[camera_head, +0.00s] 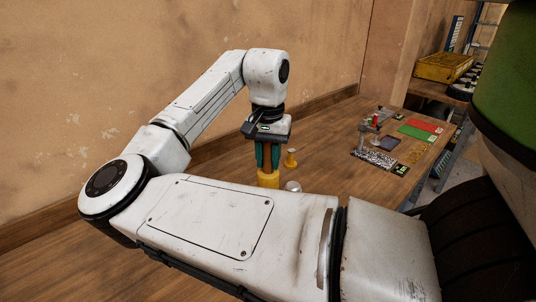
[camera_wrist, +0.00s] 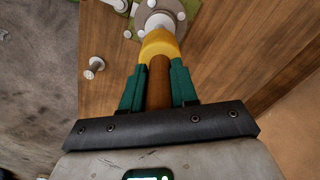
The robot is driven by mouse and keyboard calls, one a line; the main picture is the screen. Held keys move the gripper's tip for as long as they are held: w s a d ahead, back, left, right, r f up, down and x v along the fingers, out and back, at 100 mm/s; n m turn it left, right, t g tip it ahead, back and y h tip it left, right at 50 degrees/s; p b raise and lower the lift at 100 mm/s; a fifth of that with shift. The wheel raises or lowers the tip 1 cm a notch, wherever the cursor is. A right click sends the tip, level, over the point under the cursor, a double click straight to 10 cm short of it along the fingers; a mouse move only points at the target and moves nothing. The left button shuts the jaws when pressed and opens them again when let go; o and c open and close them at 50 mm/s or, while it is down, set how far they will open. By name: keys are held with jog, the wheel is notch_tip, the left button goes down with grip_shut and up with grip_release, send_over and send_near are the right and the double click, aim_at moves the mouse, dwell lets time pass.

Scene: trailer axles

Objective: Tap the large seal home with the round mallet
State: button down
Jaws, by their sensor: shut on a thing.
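My gripper (camera_head: 267,157) points down and is shut on the brown handle of a mallet with a round yellow head (camera_head: 268,179). In the wrist view, the green fingers of my gripper (camera_wrist: 158,78) sit on both sides of the handle (camera_wrist: 159,88), with the yellow head (camera_wrist: 160,45) beyond the fingertips. Past the head is a grey, round hub-like part (camera_wrist: 151,20) with white studs and a pale centre. The head overlaps its near edge in the picture; I cannot tell whether they touch. I cannot make out the large seal for certain.
A pale peg-like part (camera_wrist: 95,68) shows left in the wrist view. Small parts and red and green mats (camera_head: 424,128) lie at the far right. My arm hides the near bench.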

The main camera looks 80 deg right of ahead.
aim_at(269, 171)
notch_tip(269, 171, down, 3)
jog(key=shift+f+b, duration=0.1)
jog(key=shift+b, duration=0.3)
jog(key=shift+r, duration=0.2)
jog(key=shift+r+p, duration=1.5)
jog(key=shift+p, duration=0.45)
jog(key=shift+f, duration=0.1)
notch_tip(269, 171, down, 4)
jog(key=shift+r+b, duration=0.2)
jog(key=shift+b, duration=0.6)
jog(key=shift+r+p, duration=1.7)
jog(key=shift+r, duration=0.25)
